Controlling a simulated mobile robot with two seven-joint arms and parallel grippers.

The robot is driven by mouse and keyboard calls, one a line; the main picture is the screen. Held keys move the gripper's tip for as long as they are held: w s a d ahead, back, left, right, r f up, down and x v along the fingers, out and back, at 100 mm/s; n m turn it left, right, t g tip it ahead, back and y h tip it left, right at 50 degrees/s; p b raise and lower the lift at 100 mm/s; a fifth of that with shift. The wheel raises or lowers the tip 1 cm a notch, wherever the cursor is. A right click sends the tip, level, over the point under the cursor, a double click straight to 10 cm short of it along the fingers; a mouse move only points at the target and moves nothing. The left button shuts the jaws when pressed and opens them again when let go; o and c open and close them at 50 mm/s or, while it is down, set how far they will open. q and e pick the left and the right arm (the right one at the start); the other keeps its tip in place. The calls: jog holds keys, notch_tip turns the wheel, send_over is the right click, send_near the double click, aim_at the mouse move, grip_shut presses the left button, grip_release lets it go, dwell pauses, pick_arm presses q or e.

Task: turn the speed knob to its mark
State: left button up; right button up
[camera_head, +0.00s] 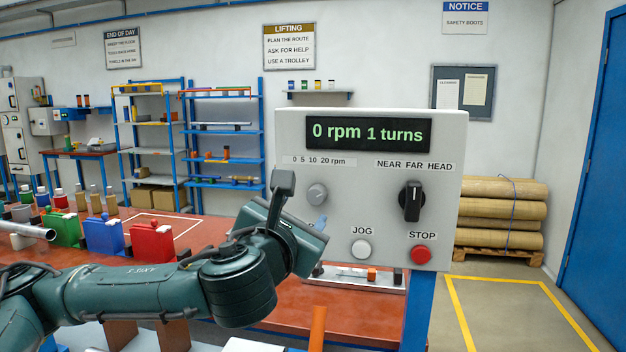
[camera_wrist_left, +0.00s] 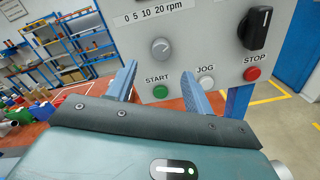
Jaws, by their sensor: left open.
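The speed knob (camera_head: 317,194) is a round grey knob on the light grey control panel, below the printed scale "0 5 10 20 rpm" (camera_head: 319,160). It also shows in the left wrist view (camera_wrist_left: 161,48), above the green START button (camera_wrist_left: 160,91). Its pointer direction is too small to tell for sure. The display (camera_head: 368,134) reads "0 rpm 1 turns". My left gripper (camera_wrist_left: 160,68) is open and empty, its two blue fingers pointing at the panel, below and to either side of the knob, apart from it. In the head view, its blue fingertip (camera_head: 320,224) shows below the knob.
The black selector (camera_head: 412,201), white JOG button (camera_head: 361,249) and red STOP button (camera_head: 421,254) are close by on the panel. The red bench (camera_head: 300,305) holds green, red and blue parts at left. Rolls on a pallet (camera_head: 500,215) stand at right.

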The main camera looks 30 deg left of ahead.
aim_at(314, 198)
pick_arm(q)
jog(key=p+x, duration=0.1)
jog(key=x, duration=0.7)
jog(key=shift+f, duration=0.1)
jog(key=shift+w, duration=0.5)
pick_arm(e)
jog(key=shift+d, duration=0.2)
pick_arm(q)
jog(key=shift+c, duration=0.5)
jog(key=c, duration=0.9)
pick_arm(e)
jog(key=shift+s+d+f, duration=0.1)
jog(key=shift+s, duration=0.1)
